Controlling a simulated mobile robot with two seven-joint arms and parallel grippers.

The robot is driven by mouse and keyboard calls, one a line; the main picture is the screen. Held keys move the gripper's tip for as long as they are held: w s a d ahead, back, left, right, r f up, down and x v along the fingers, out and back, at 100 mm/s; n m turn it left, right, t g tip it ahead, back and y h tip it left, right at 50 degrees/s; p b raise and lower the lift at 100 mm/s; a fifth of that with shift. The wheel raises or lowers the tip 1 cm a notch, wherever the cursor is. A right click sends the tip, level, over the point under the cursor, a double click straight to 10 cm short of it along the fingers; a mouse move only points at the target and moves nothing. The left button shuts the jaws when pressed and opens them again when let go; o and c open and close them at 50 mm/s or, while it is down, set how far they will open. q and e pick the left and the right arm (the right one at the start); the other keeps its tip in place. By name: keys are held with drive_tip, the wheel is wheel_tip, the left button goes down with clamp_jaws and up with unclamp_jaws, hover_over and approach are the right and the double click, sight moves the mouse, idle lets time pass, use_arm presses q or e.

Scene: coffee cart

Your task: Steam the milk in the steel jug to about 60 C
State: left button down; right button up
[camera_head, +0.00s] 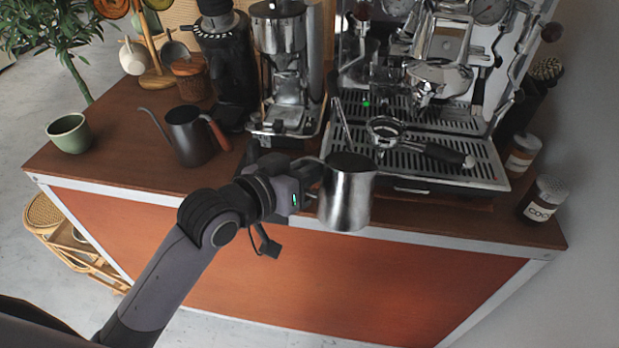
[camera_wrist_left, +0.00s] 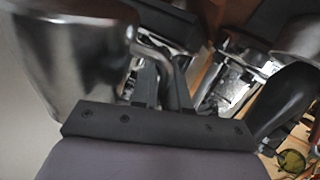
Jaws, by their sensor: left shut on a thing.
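The steel jug (camera_head: 346,193) hangs upright at the front edge of the cart, in front of the espresso machine. My left gripper (camera_head: 312,172) is shut on the jug's handle, to the left of its body. In the left wrist view the jug (camera_wrist_left: 70,55) fills the upper left, with the handle between the gripper's fingers (camera_wrist_left: 165,85). A thin metal rod (camera_head: 343,122) rises just behind the jug's rim; I cannot tell whether it is inside the jug. The milk inside cannot be made out. My right gripper is not in view.
The espresso machine (camera_head: 420,150) has a portafilter (camera_head: 390,130) lying on its drip tray. A dark kettle (camera_head: 190,135) and a green cup (camera_head: 69,133) stand to the left. A grinder (camera_head: 283,60) stands behind. A cocoa shaker (camera_head: 542,199) stands at the right edge.

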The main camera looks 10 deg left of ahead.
use_arm(q)
drive_tip(key=w+r, duration=0.6)
drive_tip(key=shift+w+r, duration=0.25)
drive_tip(key=shift+w, duration=0.1)
idle(0.6)
drive_tip(key=shift+a+r, duration=0.1)
drive_tip(key=shift+r, duration=0.05)
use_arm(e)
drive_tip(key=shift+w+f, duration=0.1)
